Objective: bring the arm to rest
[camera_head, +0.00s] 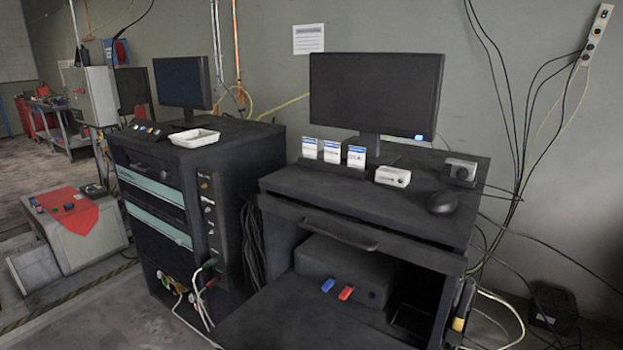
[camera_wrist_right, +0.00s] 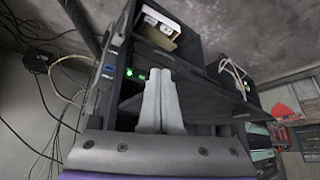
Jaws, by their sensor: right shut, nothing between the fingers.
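My right gripper (camera_wrist_right: 161,72) shows in the right wrist view, its two pale grey fingers side by side and closed, with nothing between them. It points toward a dark cabinet (camera_wrist_right: 190,105), which appears at a slant behind the fingers. I see no contact between the fingers and the cabinet. Neither gripper shows in the head view, and my left gripper is in no view.
In the head view, a black desk cabinet (camera_head: 283,183) carries a monitor (camera_head: 375,95), small cards (camera_head: 333,151), a white box (camera_head: 393,176) and a mouse (camera_head: 442,202). Its lower flap (camera_head: 290,318) is open. Another cabinet (camera_head: 148,190) stands left. Cables (camera_head: 520,150) hang at right.

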